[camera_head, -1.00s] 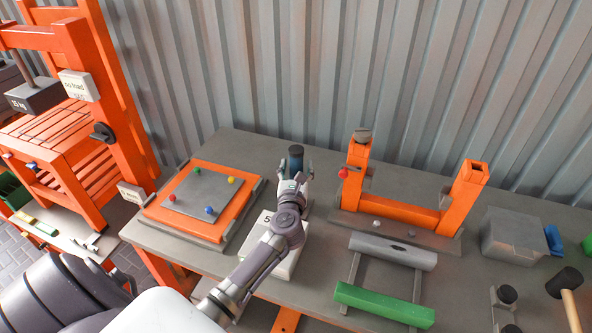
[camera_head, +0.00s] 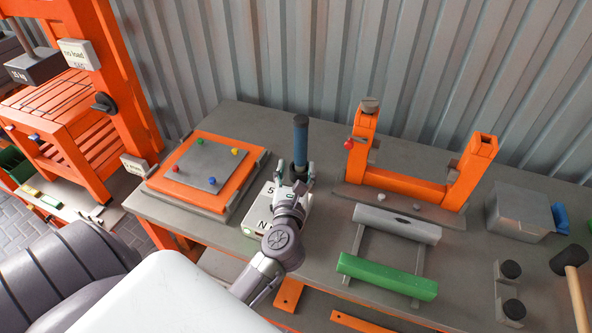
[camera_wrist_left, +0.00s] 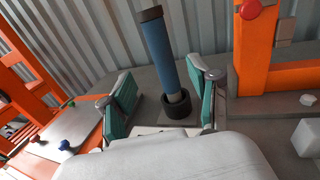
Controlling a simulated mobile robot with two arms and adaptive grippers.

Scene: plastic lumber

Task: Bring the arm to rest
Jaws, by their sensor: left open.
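My left gripper (camera_head: 294,174) is open and empty over the table, in front of a blue cylinder (camera_head: 300,139) that stands upright in a dark holder. In the left wrist view the two green-padded fingers (camera_wrist_left: 164,97) stand apart, with the blue cylinder (camera_wrist_left: 163,52) beyond and between them. The cylinder's foot sits in a dark ring (camera_wrist_left: 178,104). No touch between fingers and cylinder shows. My right gripper is not in view.
A white block with lettering (camera_head: 262,215) lies under the gripper. An orange board with coloured knobs (camera_head: 186,197) is to the left. An orange frame (camera_head: 400,183), a grey bar (camera_head: 397,224) and a green bar (camera_head: 388,276) are to the right. A grey bin (camera_head: 520,213) stands farther right.

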